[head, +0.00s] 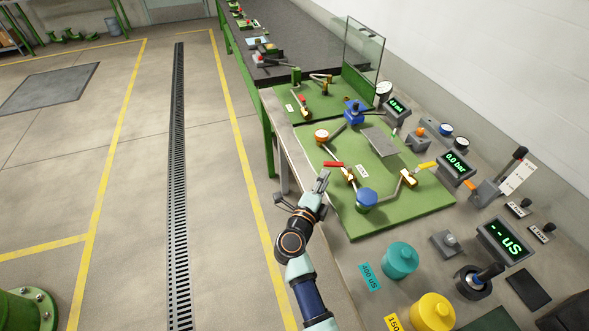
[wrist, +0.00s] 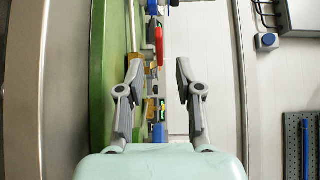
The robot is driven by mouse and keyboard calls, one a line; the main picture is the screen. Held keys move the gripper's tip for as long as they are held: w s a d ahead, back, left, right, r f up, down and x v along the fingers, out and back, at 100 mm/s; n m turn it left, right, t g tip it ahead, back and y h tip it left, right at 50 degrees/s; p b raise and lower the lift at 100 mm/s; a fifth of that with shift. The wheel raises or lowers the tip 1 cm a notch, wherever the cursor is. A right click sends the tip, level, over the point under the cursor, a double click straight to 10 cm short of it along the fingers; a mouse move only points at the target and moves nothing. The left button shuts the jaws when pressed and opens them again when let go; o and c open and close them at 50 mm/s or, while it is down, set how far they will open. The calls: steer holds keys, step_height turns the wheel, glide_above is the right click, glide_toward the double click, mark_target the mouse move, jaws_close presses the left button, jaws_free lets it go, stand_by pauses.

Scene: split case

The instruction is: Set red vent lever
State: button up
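The red lever (head: 334,164) sits on a brass valve (head: 348,175) near the left edge of the green board (head: 408,208). It lies roughly flat, with its handle pointing left from the valve. In the wrist view a red lever (wrist: 159,45) shows ahead, between the lines of my two fingers. My gripper (head: 304,187) is just left of and below the red lever in the head view, beyond the board's edge. My gripper (wrist: 159,70) is open, with nothing between its fingers and no visible contact with the lever.
A blue knob (head: 367,197) and a yellow-handled valve (head: 427,165) stand right of the red lever. A second green board (head: 320,104) with another red lever (head: 304,101) lies farther back.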

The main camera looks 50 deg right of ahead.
mark_target(334, 163)
steer(key=shift+d, duration=0.1)
steer(key=b+x, duration=0.1)
steer(key=x, duration=0.1)
steer(key=b+x, duration=0.1)
steer(key=x, duration=0.1)
steer(key=b+x, duration=0.1)
steer(key=x, duration=0.2)
steer(key=shift+s+f, duration=0.15)
steer(key=shift+s, duration=0.15)
steer(key=shift+w+d+b, duration=0.15)
steer(key=shift+d+b, duration=0.2)
steer(key=shift+d, duration=0.15)
jaws_close()
steer(key=shift+a+r, duration=0.1)
steer(key=shift+r, duration=0.15)
